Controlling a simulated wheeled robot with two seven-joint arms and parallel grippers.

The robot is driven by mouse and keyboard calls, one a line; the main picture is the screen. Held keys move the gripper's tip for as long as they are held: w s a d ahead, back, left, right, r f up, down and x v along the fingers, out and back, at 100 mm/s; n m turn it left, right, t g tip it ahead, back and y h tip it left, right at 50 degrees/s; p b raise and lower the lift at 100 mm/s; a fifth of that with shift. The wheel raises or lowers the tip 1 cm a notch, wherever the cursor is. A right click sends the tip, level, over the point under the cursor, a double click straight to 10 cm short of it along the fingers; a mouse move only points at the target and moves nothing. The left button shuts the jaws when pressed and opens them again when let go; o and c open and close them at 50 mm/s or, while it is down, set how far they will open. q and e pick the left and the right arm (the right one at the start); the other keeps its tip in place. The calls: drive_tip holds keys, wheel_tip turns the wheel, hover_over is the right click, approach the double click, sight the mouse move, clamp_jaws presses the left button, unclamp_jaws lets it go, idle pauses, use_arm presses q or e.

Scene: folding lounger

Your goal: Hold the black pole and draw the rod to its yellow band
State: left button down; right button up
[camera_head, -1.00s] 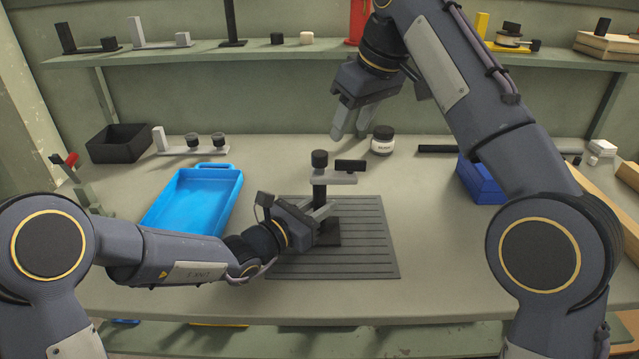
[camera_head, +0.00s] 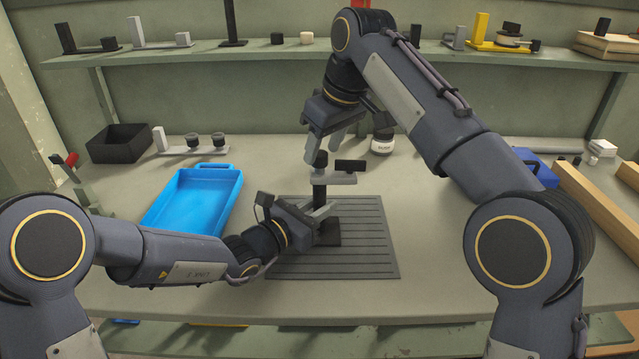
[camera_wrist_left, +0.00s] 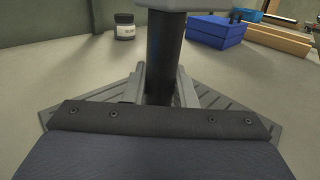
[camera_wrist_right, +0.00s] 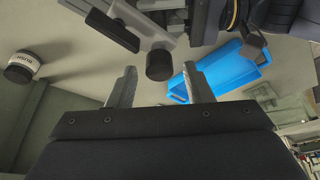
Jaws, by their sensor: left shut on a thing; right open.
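The black pole (camera_head: 319,193) stands upright on a dark base on the grooved mat (camera_head: 366,258). My left gripper (camera_head: 324,213) is shut around it below the grey bracket (camera_head: 338,178); the left wrist view shows the pole (camera_wrist_left: 161,60) between its fingers. My right gripper (camera_head: 324,150) is open just above the knob. In the right wrist view the knob (camera_wrist_right: 159,64) shows between its fingertips, apart from both. No yellow band or drawn rod shows.
A blue tray (camera_head: 196,202) lies left of the mat. A white jar with a dark lid (camera_head: 382,142) stands behind the bracket. A dark box (camera_head: 119,143) is at the back left, and wooden beams (camera_head: 596,205) are at the right. A shelf spans the back.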

drive_tip(key=shift+w+a+f, duration=0.15)
drive_tip(key=shift+f, duration=0.4)
drive_tip(key=c, duration=0.9)
